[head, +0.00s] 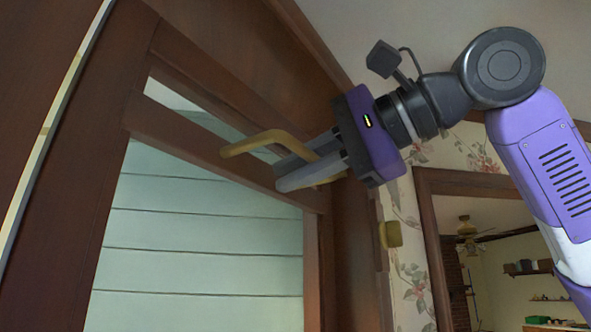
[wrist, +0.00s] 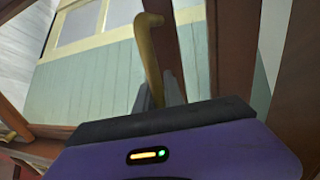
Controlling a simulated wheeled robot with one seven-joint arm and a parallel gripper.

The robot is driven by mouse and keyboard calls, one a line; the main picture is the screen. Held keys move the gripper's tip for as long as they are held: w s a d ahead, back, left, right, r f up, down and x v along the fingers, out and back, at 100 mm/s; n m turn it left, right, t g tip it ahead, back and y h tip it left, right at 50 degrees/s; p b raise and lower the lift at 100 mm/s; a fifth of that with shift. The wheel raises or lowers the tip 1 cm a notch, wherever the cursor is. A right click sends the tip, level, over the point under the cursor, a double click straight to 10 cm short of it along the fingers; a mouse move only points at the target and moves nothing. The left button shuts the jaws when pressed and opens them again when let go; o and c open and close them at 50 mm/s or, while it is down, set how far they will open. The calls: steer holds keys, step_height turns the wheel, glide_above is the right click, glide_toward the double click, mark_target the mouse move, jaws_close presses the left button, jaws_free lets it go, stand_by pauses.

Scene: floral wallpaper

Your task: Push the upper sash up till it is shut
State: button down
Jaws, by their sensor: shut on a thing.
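The upper sash has a dark wooden rail (head: 180,137) that runs across the window in the head view. A strip of open gap (head: 185,108) shows between this rail and the frame above it. A brass-coloured bar handle (head: 243,146) stands out from the rail; it also shows in the wrist view (wrist: 147,50). My gripper (head: 281,174) is at the right part of the handle, its grey fingers shut on it. The fingers hide part of the handle, and the exact contact is partly hidden in the wrist view.
The dark wooden window frame (head: 60,180) surrounds the sash. Pale green siding (head: 195,240) shows through the window. A brass-coloured fitting (head: 391,234) is on the trim at right. Beyond it are floral wallpaper (head: 408,268) and a doorway (head: 432,230) into another room.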

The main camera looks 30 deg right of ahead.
step_height(320, 180, up, 8)
steer(key=p, duration=0.1)
steer(key=c, duration=1.5)
jaws_free()
steer(key=shift+f, duration=0.1)
steer(key=shift+o, duration=0.2)
steer(key=shift+f, duration=0.1)
steer(key=b+v, duration=0.2)
steer(key=v, duration=0.6)
steer(key=shift+f, duration=0.1)
